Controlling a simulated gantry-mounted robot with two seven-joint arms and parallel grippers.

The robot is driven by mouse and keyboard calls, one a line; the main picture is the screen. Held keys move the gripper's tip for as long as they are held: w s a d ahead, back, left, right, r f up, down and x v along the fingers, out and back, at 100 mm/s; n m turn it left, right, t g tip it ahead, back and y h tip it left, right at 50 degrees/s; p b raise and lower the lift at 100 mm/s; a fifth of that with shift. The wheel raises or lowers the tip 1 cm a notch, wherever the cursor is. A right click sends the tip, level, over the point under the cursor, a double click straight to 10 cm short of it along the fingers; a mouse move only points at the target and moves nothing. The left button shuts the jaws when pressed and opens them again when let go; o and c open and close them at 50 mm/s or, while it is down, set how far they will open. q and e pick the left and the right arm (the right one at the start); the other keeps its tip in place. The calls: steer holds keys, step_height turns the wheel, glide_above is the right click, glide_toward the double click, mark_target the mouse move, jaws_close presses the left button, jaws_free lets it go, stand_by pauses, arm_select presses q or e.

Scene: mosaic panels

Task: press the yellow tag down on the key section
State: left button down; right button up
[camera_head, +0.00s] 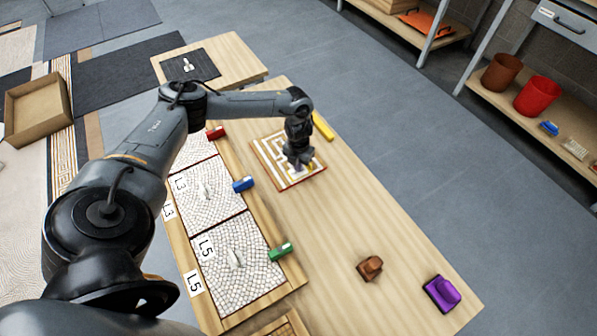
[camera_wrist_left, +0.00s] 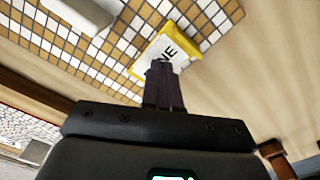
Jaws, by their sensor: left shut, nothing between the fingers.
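The key section (camera_head: 268,152) is a square panel with a white and tan key pattern, lying on the wooden table. Its tiles fill the upper part of the left wrist view (camera_wrist_left: 40,38). The yellow tag (camera_wrist_left: 185,36) lies on these tiles near the panel's edge, with dark letters on a white face, partly hidden by my fingers. My left gripper (camera_wrist_left: 163,66) is shut and empty, its fingertips over the tag's lower part; I cannot tell whether they touch it. In the head view my left gripper (camera_head: 299,163) points down over the panel. My right gripper is not in view.
A yellow bar (camera_head: 323,126) lies beyond the panel. Pale mosaic panels (camera_head: 237,262) with red, blue (camera_head: 243,184) and green (camera_head: 281,251) blocks line the left side. A brown block (camera_head: 370,268) and a purple block (camera_head: 441,294) stand near right. The table between is clear.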

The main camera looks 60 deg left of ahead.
arm_select(q)
steer(key=shift+f+b, duration=0.35)
steer(key=shift+f, duration=0.35)
steer(key=shift+r, duration=0.1)
step_height(320, 180, up, 3)
steer(key=p, duration=0.3)
step_height(320, 180, up, 5)
steer(key=p, duration=0.5)
stand_by(0.3)
stand_by(0.3)
